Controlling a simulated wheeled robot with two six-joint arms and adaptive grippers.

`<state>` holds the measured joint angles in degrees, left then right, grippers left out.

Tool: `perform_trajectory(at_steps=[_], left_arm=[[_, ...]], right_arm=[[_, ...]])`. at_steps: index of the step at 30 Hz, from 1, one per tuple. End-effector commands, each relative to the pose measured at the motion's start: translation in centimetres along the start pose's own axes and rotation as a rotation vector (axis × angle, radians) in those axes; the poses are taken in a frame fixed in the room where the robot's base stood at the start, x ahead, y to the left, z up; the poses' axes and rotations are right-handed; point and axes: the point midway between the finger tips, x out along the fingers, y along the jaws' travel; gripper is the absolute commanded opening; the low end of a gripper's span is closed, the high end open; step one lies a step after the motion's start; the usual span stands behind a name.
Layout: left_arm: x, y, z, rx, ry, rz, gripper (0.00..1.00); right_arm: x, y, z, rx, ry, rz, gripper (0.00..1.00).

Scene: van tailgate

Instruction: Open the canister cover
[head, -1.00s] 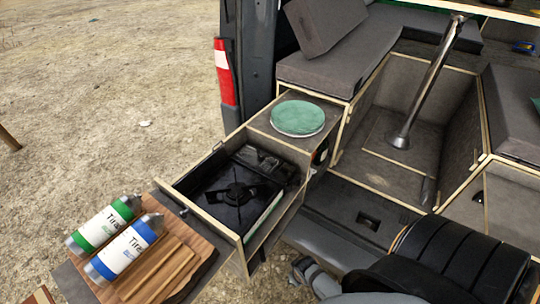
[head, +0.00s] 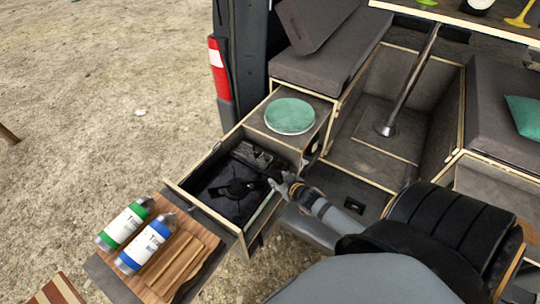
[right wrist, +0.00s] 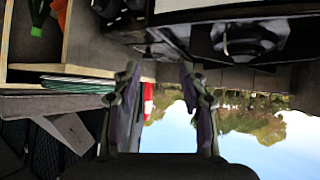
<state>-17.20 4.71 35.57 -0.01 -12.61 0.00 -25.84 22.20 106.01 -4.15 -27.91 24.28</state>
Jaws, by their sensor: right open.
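The black camping stove (head: 232,190) sits in the pulled-out drawer, with its burner near the middle. A dark raised part (head: 254,155) at the stove's far end may be the canister cover; I cannot tell for sure, nor whether it is shut. My right gripper (head: 277,184) is at the stove's right edge, by the drawer's right wall. In the right wrist view its fingers (right wrist: 159,75) are apart with nothing between them. The stove (right wrist: 250,38) shows there upside down, beyond the fingers. My left gripper is not in view.
A green round lid (head: 290,115) lies on the cabinet top behind the drawer. A table leg (head: 412,82) stands in the van.

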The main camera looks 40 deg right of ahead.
Motion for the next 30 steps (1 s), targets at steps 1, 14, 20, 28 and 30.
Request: perform_trajectory(at_steps=[1, 14, 20, 28, 30], left_arm=[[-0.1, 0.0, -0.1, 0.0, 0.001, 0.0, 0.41], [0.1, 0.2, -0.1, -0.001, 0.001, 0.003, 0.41], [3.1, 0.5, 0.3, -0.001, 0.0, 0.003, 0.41], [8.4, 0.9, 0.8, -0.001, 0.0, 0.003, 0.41], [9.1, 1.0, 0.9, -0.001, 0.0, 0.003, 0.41]], right_arm=[[0.8, 1.0, -0.3, 0.002, 0.045, -0.011, 0.43], [2.7, 4.0, -1.4, 0.035, 0.241, -0.107, 0.43], [4.5, 3.9, -1.1, 0.036, 0.244, -0.102, 0.43], [9.1, 3.2, -2.4, 0.039, 0.243, -0.104, 0.43], [10.3, 3.1, -2.8, 0.039, 0.243, -0.104, 0.43]])
